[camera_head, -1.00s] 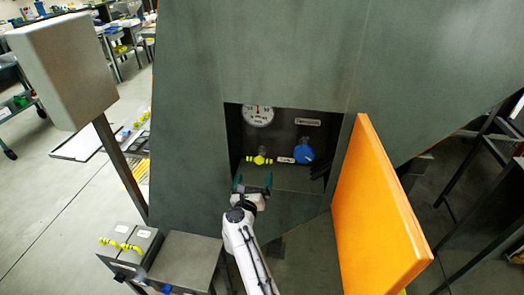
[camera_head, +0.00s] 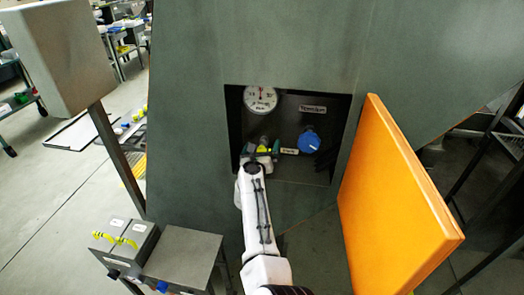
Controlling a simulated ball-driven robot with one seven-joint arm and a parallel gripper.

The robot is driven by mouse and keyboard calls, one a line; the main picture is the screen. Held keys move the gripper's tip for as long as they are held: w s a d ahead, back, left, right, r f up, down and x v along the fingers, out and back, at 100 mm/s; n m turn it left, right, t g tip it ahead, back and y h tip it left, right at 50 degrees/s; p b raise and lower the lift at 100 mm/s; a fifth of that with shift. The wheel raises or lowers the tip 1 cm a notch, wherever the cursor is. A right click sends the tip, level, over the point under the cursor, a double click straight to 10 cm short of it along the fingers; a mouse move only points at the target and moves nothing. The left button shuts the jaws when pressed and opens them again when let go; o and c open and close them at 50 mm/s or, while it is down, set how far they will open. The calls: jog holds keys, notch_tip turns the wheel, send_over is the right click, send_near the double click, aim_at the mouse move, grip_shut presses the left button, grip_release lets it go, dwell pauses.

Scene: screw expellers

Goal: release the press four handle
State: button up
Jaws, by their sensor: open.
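A dark recess in the large green press body (camera_head: 190,130) holds a round white gauge (camera_head: 261,98), a blue knob (camera_head: 309,141) and a small yellow handle (camera_head: 264,148). My gripper (camera_head: 261,151) is at the lower left of the recess, right at the yellow handle. Its jaws are open, with the yellow showing between or just behind them. My gripper and white arm hide most of the handle, and I cannot tell whether the fingers touch it. Which press is number four cannot be read here.
An orange panel (camera_head: 390,200) stands open to the right of the recess. A grey box with yellow handles (camera_head: 125,238) sits on a small stand at lower left. A grey box on a post (camera_head: 60,60) stands at upper left. Open floor lies at left.

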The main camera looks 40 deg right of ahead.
jog(key=shift+d+r, duration=0.1)
jog(key=c, duration=0.6)
jog(key=shift+o, duration=0.2)
jog(key=shift+n, duration=0.3)
jog(key=shift+n+p, duration=0.6)
jog(key=shift+n, duration=0.4)
jog(key=n+p, duration=0.1)
jog(key=n, duration=0.3)
jog(key=n+p, duration=0.2)
jog(key=n, duration=0.3)
jog(key=shift+n, duration=0.4)
jog(key=n+p, duration=0.1)
jog(key=n, duration=0.4)
jog(key=shift+n, duration=0.3)
